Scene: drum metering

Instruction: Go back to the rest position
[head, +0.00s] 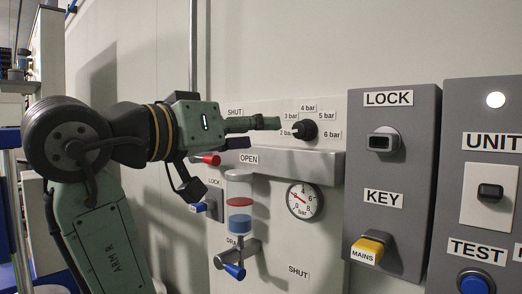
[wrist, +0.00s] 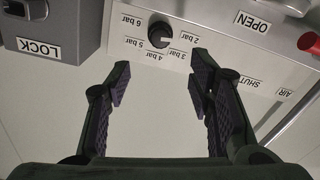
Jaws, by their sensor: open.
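My gripper (head: 262,132) is open and empty, in front of the grey-green wall panel with its fingers pointing right. In the wrist view, where the lettering is upside down, its two fingers (wrist: 159,72) are spread apart. The black pressure knob (head: 303,130) sits on the light plate among labels from 2 to 6 bar. In the wrist view the knob (wrist: 160,33) shows beyond and between the fingertips, with a visible gap and no finger touching it. I cannot tell its exact setting.
The grey LOCK/KEY box (head: 395,240) projects at right. A vertical pipe (head: 194,50) runs behind the arm.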

